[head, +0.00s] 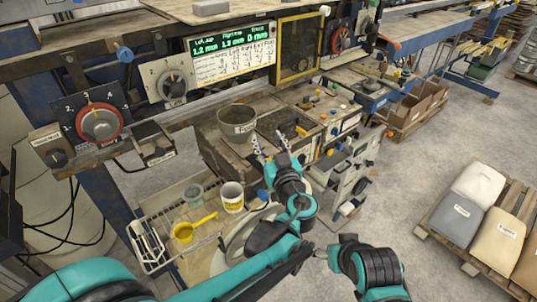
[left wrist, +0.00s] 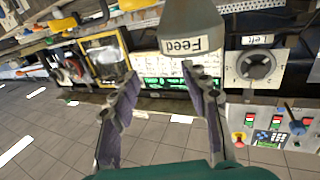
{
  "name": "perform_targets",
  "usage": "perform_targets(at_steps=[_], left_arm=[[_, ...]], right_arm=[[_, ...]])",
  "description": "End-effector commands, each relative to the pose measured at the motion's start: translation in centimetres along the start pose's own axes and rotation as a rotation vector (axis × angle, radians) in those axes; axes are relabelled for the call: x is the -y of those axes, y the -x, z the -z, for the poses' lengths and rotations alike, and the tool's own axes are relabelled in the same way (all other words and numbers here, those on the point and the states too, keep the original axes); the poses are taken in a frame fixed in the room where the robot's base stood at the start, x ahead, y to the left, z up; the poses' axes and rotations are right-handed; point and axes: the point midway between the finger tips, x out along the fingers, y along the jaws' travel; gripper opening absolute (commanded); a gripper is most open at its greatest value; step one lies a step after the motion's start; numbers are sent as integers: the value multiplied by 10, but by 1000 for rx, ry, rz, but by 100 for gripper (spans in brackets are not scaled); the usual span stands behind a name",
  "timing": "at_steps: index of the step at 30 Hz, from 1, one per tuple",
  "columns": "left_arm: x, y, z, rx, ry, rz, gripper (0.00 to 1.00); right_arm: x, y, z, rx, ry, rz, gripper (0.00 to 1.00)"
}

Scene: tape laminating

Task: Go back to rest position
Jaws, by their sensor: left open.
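My left gripper (head: 268,149) is in the middle of the head view, with its two fingers spread and nothing between them. It stands just in front and to the right of a grey bucket (head: 238,127) labelled Feed on the bench. In the left wrist view my left gripper's fingers (left wrist: 160,95) are wide apart and the scene appears upside down. The bucket (left wrist: 190,22) shows at the top there, its label beyond the fingertips. My right arm comes in at the lower right of the head view; the small tip of my right gripper (head: 320,252) points left, its jaws unclear.
Control panels with dials (head: 100,122) line the back. A pallet with sacks (head: 478,190) stands at right. Grey floor between bench and pallet is clear.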

Motion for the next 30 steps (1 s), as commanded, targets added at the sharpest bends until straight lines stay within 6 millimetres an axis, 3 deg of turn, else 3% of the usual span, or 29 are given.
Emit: perform_targets(at_steps=[6, 19, 22, 26, 30], left_arm=[[0, 0, 24, 0, 0, 0, 46], [0, 0, 26, 0, 0, 0, 46], [9, -1, 24, 17, -7, 11, 46], [59, -3, 11, 128, -54, 70, 46], [154, 17, -27, 384, -132, 139, 46]], right_arm=[[0, 0, 0, 0, 0, 0, 73], [0, 0, 0, 0, 0, 0, 73], [0, 0, 0, 0, 0, 0, 73], [0, 0, 0, 0, 0, 0, 73], [0, 0, 0, 0, 0, 0, 73]])
